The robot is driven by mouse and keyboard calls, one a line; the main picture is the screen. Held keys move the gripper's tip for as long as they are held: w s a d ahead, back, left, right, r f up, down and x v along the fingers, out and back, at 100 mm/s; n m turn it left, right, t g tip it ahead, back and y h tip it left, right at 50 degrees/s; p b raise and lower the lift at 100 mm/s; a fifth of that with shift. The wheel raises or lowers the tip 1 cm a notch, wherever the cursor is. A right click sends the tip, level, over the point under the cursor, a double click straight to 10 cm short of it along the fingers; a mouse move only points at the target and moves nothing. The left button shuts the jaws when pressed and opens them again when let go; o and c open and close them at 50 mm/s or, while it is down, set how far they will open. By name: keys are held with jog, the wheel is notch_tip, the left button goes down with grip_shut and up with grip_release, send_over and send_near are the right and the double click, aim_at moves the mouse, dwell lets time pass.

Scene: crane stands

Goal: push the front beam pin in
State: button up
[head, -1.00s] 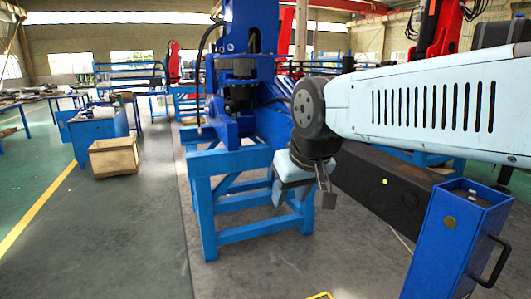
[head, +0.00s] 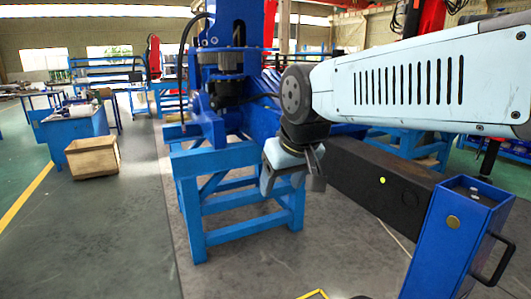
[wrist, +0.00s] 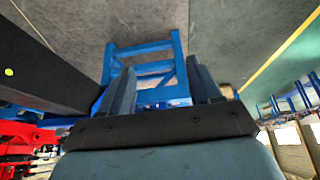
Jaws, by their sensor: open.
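The black beam (head: 390,185) runs from behind my wrist toward the right in the head view and ends at a blue outrigger leg (head: 445,240). A small yellow-green dot (head: 382,180) marks the beam's side, and it also shows in the wrist view (wrist: 9,72). A round brass-coloured disc (head: 453,222) is on the leg. I cannot tell which part is the front beam pin. My gripper (head: 315,168) is open in front of the beam, apart from the dot and the disc. In the wrist view its two fingers (wrist: 163,88) are spread with nothing held between them.
A blue steel stand (head: 190,215) is left of my gripper, under the blue crane (head: 228,75). The leg has a black handle (head: 492,258) on its right. A wooden crate (head: 92,157) stands at the left. Floor between crate and stand is clear.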

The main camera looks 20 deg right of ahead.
jog(key=w+d+f+n+g+h, duration=0.25)
jog(key=w+d, duration=0.25)
jog(key=w, duration=0.7)
jog(key=w+d+f+n+g+h, duration=0.25)
jog(key=w+d, duration=0.35)
jog(key=w, duration=0.5)
jog(key=w+d+f+n+g+h, duration=0.1)
jog(key=w+d+f+n+h, duration=0.3)
jog(key=w, duration=0.8)
jog(key=w+f+n+t+h, duration=0.1)
jog(key=w+f+n+h, duration=0.4)
jog(key=w, duration=0.7)
jog(key=w+f+n+h, duration=0.4)
jog(key=w+f, duration=0.1)
jog(key=w, duration=0.6)
jog(key=d, duration=1.2)
jog(key=shift+w+d+f, duration=0.15)
jog(key=shift+w+d, duration=0.1)
jog(key=shift+w, duration=0.05)
grip_shut()
